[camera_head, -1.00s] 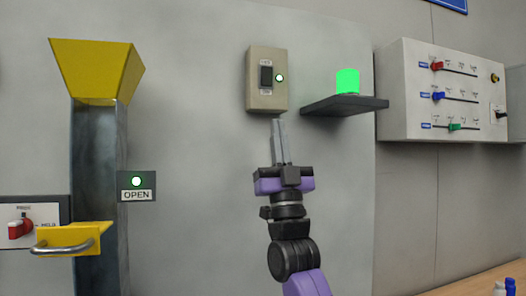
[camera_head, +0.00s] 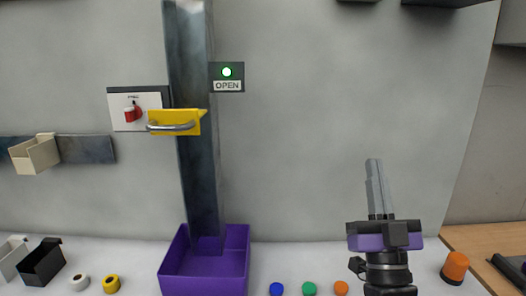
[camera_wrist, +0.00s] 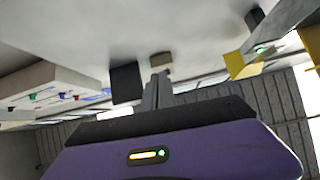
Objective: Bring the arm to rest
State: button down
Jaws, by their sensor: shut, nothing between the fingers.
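My gripper (camera_head: 375,185) stands upright at the right of the head view, in front of the grey wall panel. Its grey fingers are together and nothing is between them. In the wrist view the gripper (camera_wrist: 157,88) points toward the panel, with its purple body filling the lower part. The fingers touch nothing that I can see. The lower part of my arm is cut off by the bottom of the head view.
A purple bin (camera_head: 236,270) stands under the metal chute (camera_head: 196,120) with its yellow handle (camera_head: 178,123). A lit OPEN sign (camera_head: 227,77) is beside it. Small coloured caps, including a blue one (camera_head: 277,288), lie below. An orange cylinder (camera_head: 455,267) stands at right.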

jog(key=s+f+g, duration=0.7)
jog(key=s+f, duration=1.8)
jog(key=s+f+g, duration=0.3)
jog(key=s, duration=0.5)
jog(key=s+f+g, duration=0.3)
jog(key=s, duration=0.6)
jog(key=shift+s+f+n, duration=0.25)
jog(key=shift+f+n, duration=0.05)
jog(key=shift+n, duration=0.1)
jog(key=shift+d, duration=0.1)
